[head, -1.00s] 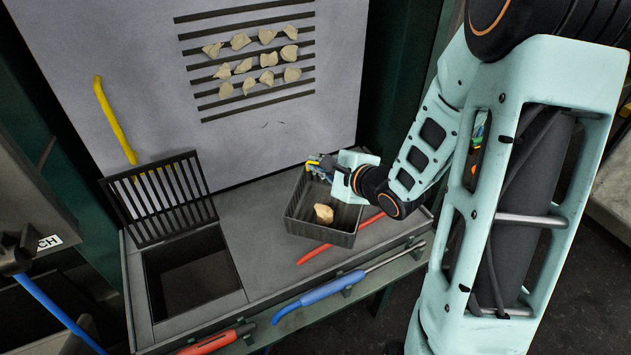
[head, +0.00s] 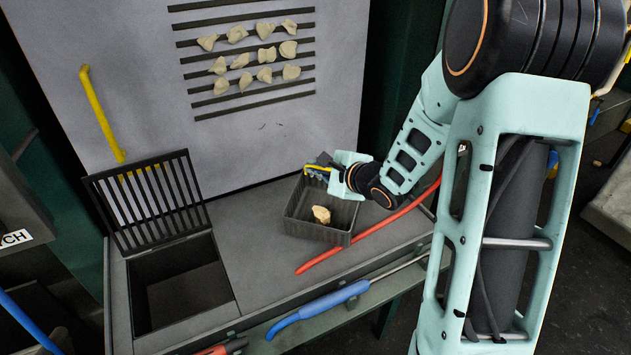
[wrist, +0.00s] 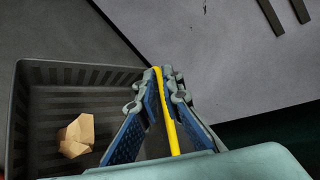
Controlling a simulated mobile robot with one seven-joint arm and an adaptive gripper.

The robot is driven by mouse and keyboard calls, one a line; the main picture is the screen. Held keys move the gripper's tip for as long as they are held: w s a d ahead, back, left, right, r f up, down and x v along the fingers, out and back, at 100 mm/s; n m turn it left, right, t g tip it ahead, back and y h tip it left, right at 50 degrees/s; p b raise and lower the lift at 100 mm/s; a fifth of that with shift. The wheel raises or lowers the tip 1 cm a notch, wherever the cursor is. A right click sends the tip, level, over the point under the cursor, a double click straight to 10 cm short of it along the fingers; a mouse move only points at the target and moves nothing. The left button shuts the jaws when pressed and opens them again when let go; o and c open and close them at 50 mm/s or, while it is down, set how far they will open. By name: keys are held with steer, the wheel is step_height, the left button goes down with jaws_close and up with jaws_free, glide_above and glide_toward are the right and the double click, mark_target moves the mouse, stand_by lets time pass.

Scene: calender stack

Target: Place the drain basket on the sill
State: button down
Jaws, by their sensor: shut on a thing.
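The drain basket (head: 318,232) is a dark grey, open-topped slatted box with a tan lump (head: 321,214) inside. It is over the grey sill (head: 262,262), right of the square drain opening; I cannot tell whether it rests or hovers just above. It appears roughly level. My gripper (head: 317,168) is at its far right side, shut on the yellow handle (wrist: 170,125). In the wrist view my gripper (wrist: 160,85) has its blue pads closed around that yellow bar, and the basket (wrist: 60,160) lies to the left.
The drain opening (head: 180,285) has its slatted grate (head: 150,200) raised behind it. A red rod (head: 375,228) lies close to the basket's right front corner. A blue-handled tool (head: 318,308) hangs along the front edge. A wall panel with tan lumps (head: 240,60) rises behind.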

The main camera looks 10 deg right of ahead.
mark_target(316, 199)
steer(key=shift+w+f+b, duration=0.25)
steer(key=shift+f+b, duration=0.25)
steer(key=shift+f, duration=0.15)
step_height(316, 199, down, 2)
steer(key=b, duration=0.3)
steer(key=shift+f+b, duration=0.15)
steer(key=shift+b, duration=0.25)
steer(key=c, duration=2.1)
jaws_free()
steer(key=shift+s, duration=0.1)
steer(key=shift+d, duration=0.1)
steer(key=p+v, duration=0.5)
steer(key=v, duration=0.7)
